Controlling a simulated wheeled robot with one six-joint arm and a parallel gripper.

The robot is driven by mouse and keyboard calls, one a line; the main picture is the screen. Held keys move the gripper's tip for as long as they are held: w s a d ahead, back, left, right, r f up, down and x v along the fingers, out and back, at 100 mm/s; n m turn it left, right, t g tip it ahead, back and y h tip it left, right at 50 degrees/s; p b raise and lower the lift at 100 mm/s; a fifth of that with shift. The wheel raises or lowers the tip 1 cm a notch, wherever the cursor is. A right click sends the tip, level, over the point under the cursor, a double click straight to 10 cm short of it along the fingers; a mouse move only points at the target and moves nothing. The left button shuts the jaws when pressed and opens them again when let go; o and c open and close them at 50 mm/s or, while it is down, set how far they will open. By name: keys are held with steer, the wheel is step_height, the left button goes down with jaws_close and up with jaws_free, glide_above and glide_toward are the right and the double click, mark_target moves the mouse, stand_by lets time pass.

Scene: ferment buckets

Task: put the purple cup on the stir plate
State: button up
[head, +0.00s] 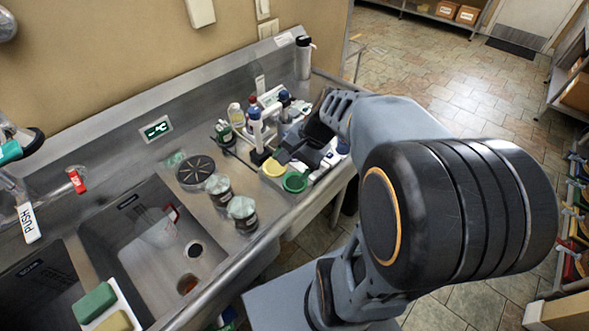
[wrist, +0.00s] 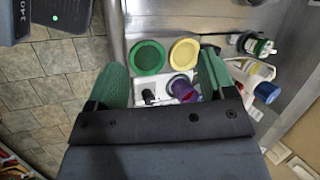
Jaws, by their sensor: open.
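The purple cup (wrist: 184,88) shows in the wrist view between the two green fingers of my gripper (wrist: 164,68), nearer the right finger. The gripper is open, and the cup looks apart from the left finger. A white device (wrist: 164,87) with a dark knob lies beside and under the cup in the picture. It looks like the stir plate, but my gripper body hides much of it. I cannot tell whether the cup rests on it. In the head view, my arm covers this spot and I cannot make out the cup.
A green dish (head: 295,181) and a yellow dish (head: 273,168) lie near the counter's front edge. Bottles and a blue-capped tube (head: 255,130) stand close to my gripper. Two lidded jars (head: 242,212) and a dark round drain plate (head: 196,171) sit nearer the sink (head: 140,225).

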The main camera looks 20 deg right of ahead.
steer(key=s+a+r+n+t+h, duration=0.2)
steer(key=s+r+n+h, duration=0.2)
steer(key=n, duration=0.6)
steer(key=shift+s+a+h, duration=0.3)
steer(key=shift+s+h, duration=0.2)
steer(key=shift+s, duration=0.5)
steer(key=shift+c, duration=0.2)
